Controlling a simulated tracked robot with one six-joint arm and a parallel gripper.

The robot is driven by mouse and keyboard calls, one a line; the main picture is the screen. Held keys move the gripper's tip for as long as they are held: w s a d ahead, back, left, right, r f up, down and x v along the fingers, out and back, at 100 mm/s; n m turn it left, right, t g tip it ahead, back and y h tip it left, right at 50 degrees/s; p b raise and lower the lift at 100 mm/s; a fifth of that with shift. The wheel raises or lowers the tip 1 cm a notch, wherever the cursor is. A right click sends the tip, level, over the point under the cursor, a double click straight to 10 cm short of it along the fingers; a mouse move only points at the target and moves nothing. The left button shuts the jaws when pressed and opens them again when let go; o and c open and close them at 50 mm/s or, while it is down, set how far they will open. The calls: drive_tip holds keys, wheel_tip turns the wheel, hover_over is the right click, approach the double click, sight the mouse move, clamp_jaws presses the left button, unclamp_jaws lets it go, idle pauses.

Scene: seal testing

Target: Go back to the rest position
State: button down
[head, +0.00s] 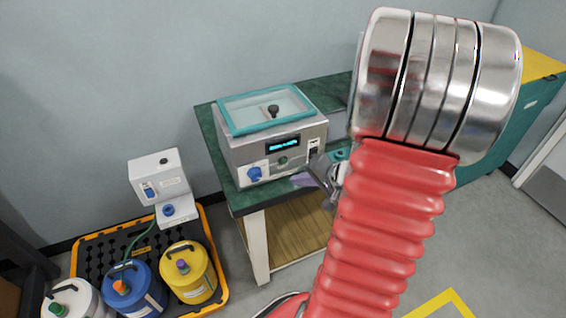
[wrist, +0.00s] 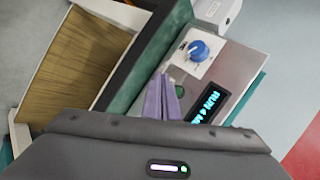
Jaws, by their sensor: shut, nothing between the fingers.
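My gripper (head: 301,180) is in front of the test machine's front panel, partly hidden behind my red arm in the head view. In the wrist view its two purple fingers (wrist: 163,80) are together with nothing between them. The fingertips appear close to the green button (wrist: 180,91); I cannot tell if they touch it. The test machine (head: 237,152) is a steel box with a teal-framed clear lid, which looks closed. Its display (wrist: 207,104) is lit with cyan text that seems to read RUN. A blue knob (wrist: 198,50) is on the panel.
The machine stands on a green-topped bench (head: 218,128). On the floor at left, a black and yellow spill tray (head: 92,255) holds blue (head: 135,290), yellow (head: 190,272) and white containers. A white dispenser unit (head: 158,178) stands behind them. A green cabinet (head: 510,125) is at right.

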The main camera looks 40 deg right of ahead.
idle(0.5)
drive_tip(key=s+a+r+n+g+y, duration=0.1)
drive_tip(key=s+a+r+n+g, duration=0.15)
drive_tip(key=a, duration=0.35)
drive_tip(key=s+a+r+n+g+y, duration=0.1)
drive_tip(key=s+a+g, duration=0.2)
drive_tip(key=a, duration=0.4)
drive_tip(key=s+a+r+n+t+h, duration=0.1)
drive_tip(key=s+a+r+n+h, duration=0.1)
drive_tip(key=a+r+n, duration=0.8)
drive_tip(key=a+r+h, duration=0.1)
drive_tip(key=a+r, duration=0.3)
drive_tip(key=shift+s+a+r+n, duration=0.25)
drive_tip(key=shift+a+r+n, duration=0.05)
drive_tip(key=shift+a+n, duration=0.05)
